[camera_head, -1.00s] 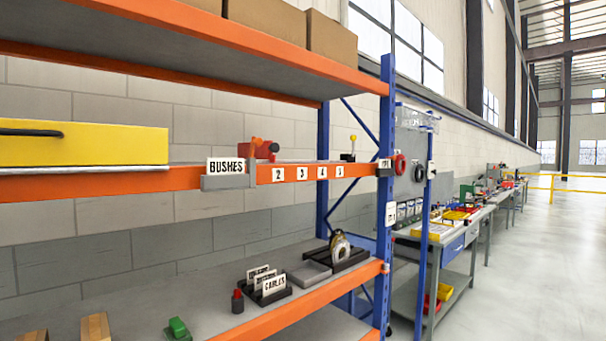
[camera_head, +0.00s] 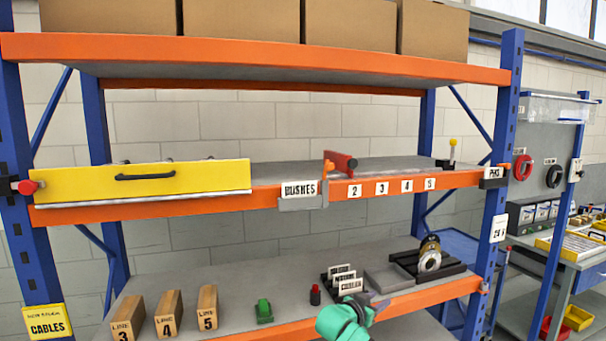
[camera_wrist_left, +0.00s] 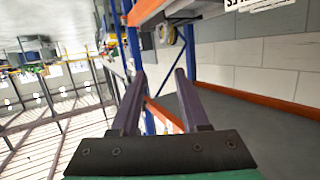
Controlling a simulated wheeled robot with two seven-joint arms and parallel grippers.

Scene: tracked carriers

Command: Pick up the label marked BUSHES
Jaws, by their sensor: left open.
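The label marked BUSHES (camera_head: 299,189) is white with black letters. It stands upright in a grey holder (camera_head: 303,204) on the orange front beam of the middle shelf in the head view. My left gripper (camera_head: 368,301) is low in the head view, below and right of that label and apart from it, near the lower shelf's front edge. In the left wrist view my left gripper (camera_wrist_left: 160,74) is open, with nothing between its fingers. A white label at the top of that view is cut off and upside down. My right gripper is not in view.
A rack of labels, with CABLES (camera_head: 351,285) in front, stands on the lower shelf behind my gripper. A yellow panel (camera_head: 140,182) covers the middle shelf's left part.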

